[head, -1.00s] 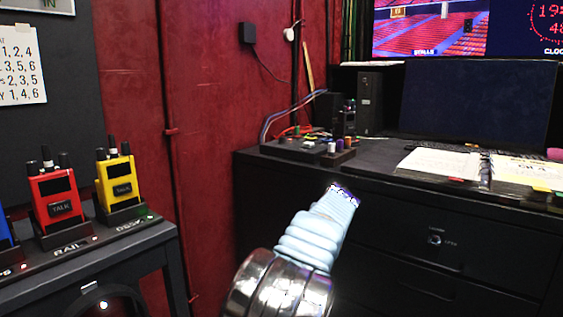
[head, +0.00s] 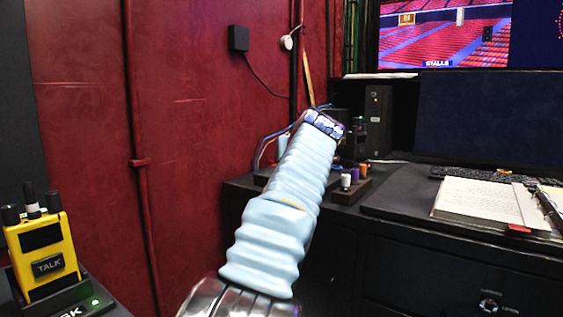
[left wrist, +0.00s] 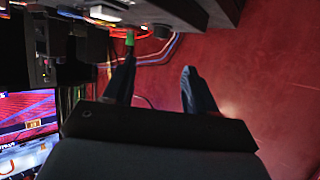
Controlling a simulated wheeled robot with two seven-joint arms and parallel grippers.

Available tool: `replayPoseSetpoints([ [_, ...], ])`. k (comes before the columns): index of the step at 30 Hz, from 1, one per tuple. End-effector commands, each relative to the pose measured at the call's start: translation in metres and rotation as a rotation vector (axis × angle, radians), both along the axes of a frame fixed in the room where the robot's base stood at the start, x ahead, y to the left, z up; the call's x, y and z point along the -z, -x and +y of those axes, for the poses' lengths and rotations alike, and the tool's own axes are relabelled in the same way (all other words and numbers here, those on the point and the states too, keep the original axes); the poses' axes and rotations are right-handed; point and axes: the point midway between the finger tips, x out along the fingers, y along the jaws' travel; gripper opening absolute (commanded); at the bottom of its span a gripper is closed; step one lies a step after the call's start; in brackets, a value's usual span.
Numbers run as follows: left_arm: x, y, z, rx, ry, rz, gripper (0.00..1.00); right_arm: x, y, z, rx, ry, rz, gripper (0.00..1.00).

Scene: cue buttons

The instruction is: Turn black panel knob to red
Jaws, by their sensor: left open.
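A low black panel (head: 352,193) with small coloured knobs sits at the left end of the black desk in the head view. A white-topped knob (head: 346,181), a purple one (head: 354,172) and an orange one (head: 365,171) show on it. My left arm covers the panel's left part. I cannot tell which knob is the task's one. In the left wrist view my left gripper (left wrist: 158,68) is open and empty, its two dark fingers apart against the red wall. Coloured cables and a green piece (left wrist: 130,38) show beyond them. My right gripper is not in view.
A yellow radio (head: 40,250) stands on a dark stand at lower left. An open binder (head: 478,203) and a keyboard (head: 480,178) lie on the desk to the right. A black box (head: 378,120) stands behind the panel. The red wall (head: 80,120) is close on the left.

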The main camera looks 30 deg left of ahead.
Motion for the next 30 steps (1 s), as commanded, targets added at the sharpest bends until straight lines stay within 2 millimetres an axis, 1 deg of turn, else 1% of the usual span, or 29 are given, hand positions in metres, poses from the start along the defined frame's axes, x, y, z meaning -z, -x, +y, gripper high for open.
replayPoseSetpoints([
  [1, 0.002, -0.006, 0.007, -0.005, 0.001, 0.004, 0.57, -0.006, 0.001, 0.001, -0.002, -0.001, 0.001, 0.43],
  [9, 0.024, -0.05, 0.046, -0.005, 0.0, 0.004, 0.57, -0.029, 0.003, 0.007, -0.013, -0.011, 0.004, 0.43],
  [15, 0.039, -0.076, 0.065, -0.002, -0.001, 0.003, 0.57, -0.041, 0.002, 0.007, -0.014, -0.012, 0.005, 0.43],
  [21, 0.046, -0.085, 0.073, 0.001, 0.001, 0.001, 0.57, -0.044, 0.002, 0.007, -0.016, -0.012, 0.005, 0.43],
  [29, 0.047, -0.086, 0.073, 0.001, 0.0, 0.001, 0.57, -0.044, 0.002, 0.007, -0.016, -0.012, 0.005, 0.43],
  [30, 0.047, -0.086, 0.073, 0.001, 0.0, 0.001, 0.51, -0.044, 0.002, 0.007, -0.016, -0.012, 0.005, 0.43],
])
